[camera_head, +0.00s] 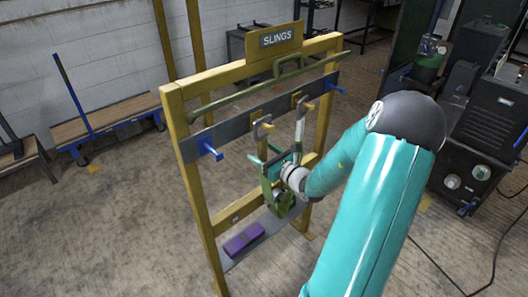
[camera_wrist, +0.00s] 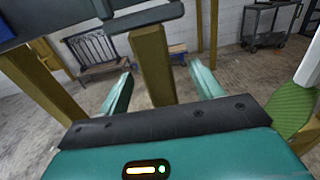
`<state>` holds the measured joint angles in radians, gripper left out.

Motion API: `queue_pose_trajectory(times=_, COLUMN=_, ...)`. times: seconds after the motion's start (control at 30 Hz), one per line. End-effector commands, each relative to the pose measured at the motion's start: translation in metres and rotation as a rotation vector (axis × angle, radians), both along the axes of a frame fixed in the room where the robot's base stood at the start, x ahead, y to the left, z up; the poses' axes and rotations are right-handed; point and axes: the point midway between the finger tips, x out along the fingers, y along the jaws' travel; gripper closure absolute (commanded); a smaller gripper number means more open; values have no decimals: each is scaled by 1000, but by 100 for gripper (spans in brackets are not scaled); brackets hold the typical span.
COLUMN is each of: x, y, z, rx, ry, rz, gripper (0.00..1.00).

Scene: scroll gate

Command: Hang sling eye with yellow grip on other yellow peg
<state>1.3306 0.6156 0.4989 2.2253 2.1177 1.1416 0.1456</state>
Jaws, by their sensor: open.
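A green sling (camera_head: 271,190) hangs low from the grey rail of a wooden gate. Its right eye has a white grip (camera_head: 300,128) and hangs at the right yellow peg (camera_head: 307,105); the white grip also shows in the wrist view (camera_wrist: 311,62). The yellow grip (camera_head: 261,148) hangs below the left yellow peg (camera_head: 267,127). My gripper (camera_head: 279,165) is at the sling, below the rail. In the wrist view its fingers (camera_wrist: 158,88) are wide apart. An upright yellow-tan piece (camera_wrist: 153,62), apparently the yellow grip, stands between them without visible contact.
The rail (camera_head: 240,125) also carries a blue peg (camera_head: 209,150) at the left and another (camera_head: 336,89) at the right. A gate post (camera_wrist: 42,82) is close at the left in the wrist view. A purple block (camera_head: 243,240) lies on the low shelf.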

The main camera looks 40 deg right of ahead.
Motion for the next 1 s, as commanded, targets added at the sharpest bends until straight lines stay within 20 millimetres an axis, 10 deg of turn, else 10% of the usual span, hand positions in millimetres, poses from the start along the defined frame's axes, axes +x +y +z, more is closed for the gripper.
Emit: queue_pose_trajectory(times=1.0, x=0, y=1, z=-56, rx=2, ry=1, rz=1, gripper=35)
